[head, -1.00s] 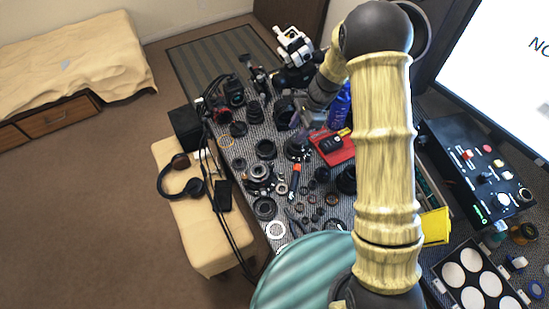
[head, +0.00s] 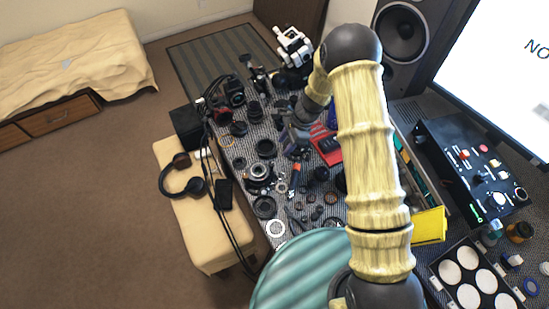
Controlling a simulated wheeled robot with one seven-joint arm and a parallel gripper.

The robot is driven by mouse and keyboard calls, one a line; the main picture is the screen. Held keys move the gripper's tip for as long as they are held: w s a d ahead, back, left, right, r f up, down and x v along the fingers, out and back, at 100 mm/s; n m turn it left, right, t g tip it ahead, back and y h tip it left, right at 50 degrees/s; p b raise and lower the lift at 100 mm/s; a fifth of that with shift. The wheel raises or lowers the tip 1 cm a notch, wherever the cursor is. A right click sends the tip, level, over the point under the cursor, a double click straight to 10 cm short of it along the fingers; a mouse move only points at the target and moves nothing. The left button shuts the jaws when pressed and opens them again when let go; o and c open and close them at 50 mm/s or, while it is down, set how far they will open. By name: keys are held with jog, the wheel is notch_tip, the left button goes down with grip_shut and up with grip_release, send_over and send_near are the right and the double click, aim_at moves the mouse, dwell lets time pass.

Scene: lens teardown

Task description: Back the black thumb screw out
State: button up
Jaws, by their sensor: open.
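My gripper (head: 297,143) is small in the head view, low over the middle of the crowded bench, below the wrist of my bent arm. Its jaws are open, and I see nothing held between them. Dark lens parts lie close around and below it. I cannot pick out the black thumb screw for certain; it may be among these small dark parts or hidden by my gripper. A lens assembly with a metal ring (head: 258,172) lies to the lower left of my gripper. An orange-handled tool (head: 295,175) lies just below it.
A red tray (head: 328,150) is right of my gripper, partly behind my arm. Several black rings and small parts crowd the patterned bench. A white ring (head: 275,228) lies near its front edge. Headphones (head: 182,178) rest on a beige bench at left. A black control box (head: 478,172) stands at right.

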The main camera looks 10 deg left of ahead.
aim_at(273, 163)
jog(key=p+x, duration=0.2)
jog(key=x, duration=0.8)
jog(key=shift+f, duration=0.1)
grip_shut()
